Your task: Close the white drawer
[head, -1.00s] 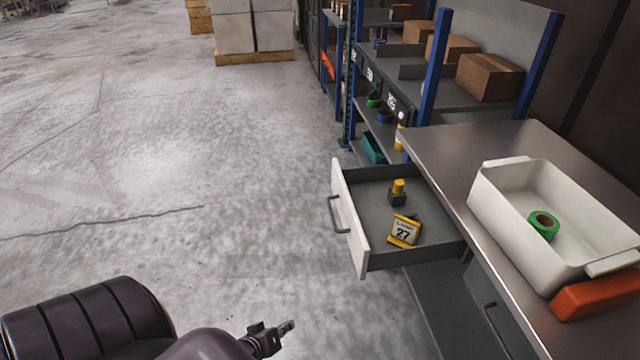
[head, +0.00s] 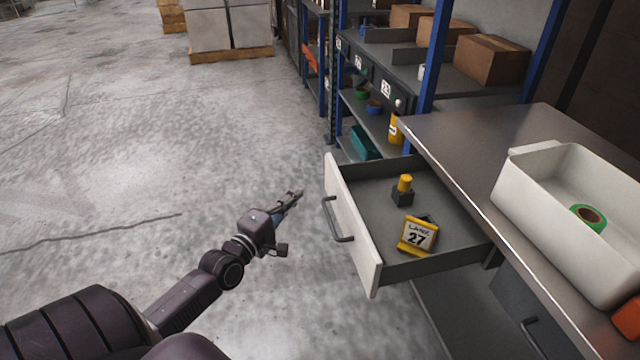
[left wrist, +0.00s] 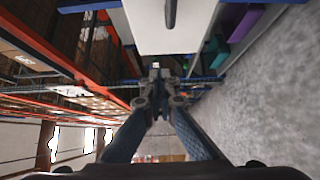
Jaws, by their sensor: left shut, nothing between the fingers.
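The white drawer (head: 350,225) is pulled out from under the metal-topped workbench. Its white front with a dark bar handle (head: 338,222) faces left. My right gripper is not in view.
A white bin (head: 545,225) with a green tape roll (head: 588,217) stands on the workbench (head: 480,150). A second closed dark drawer (head: 525,300) sits beside the open one. Shelving with cardboard boxes (head: 490,66) stands behind.

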